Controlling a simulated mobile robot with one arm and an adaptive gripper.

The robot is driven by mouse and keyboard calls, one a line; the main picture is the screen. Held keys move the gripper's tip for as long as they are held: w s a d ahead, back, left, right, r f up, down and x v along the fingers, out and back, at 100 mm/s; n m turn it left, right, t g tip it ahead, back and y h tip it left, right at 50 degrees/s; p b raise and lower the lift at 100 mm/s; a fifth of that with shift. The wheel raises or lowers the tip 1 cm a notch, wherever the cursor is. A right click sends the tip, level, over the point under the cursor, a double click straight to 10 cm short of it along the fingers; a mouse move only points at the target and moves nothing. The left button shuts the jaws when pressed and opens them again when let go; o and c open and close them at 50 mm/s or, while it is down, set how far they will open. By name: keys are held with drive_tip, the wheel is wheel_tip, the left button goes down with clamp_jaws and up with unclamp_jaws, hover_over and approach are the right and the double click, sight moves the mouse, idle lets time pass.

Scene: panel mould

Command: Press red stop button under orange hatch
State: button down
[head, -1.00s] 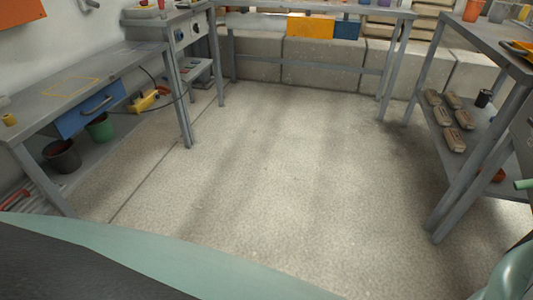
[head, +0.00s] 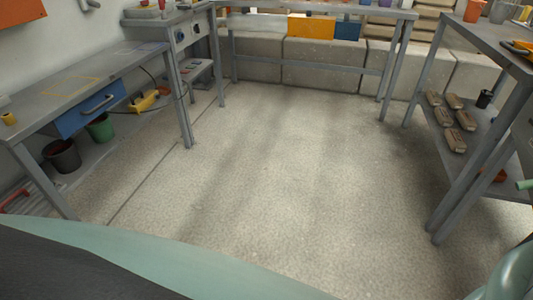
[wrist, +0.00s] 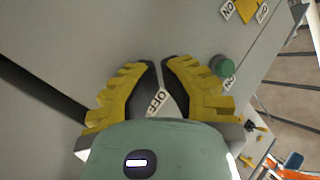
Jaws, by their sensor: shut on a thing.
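My gripper (wrist: 159,66), with yellow ribbed fingers, shows in the wrist view. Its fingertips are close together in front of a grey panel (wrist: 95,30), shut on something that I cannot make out. A white OFF label (wrist: 157,101) shows between the fingers. A green round knob or button (wrist: 221,66) is just right of the right finger. No red stop button can be made out in either view. An orange panel (head: 22,11) is on the wall at the upper left in the head view; I cannot tell whether it is the hatch.
In the wrist view, an ON label (wrist: 227,10) lies near a yellow piece (wrist: 250,10) at the top right. In the head view, a workbench with a blue drawer (head: 92,108) is on the left and a shelf table (head: 467,188) on the right. The floor (head: 270,170) between is clear.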

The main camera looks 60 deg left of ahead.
drive_tip(key=shift+s+a, duration=0.2)
drive_tip(key=shift+s, duration=0.05)
drive_tip(key=s+a, duration=0.1)
drive_tip(key=a, duration=0.1)
drive_tip(key=s+a+b, duration=0.1)
drive_tip(key=s+a, duration=0.1)
drive_tip(key=shift+s, duration=0.1)
idle(0.5)
drive_tip(key=shift+d, duration=0.1)
idle(0.6)
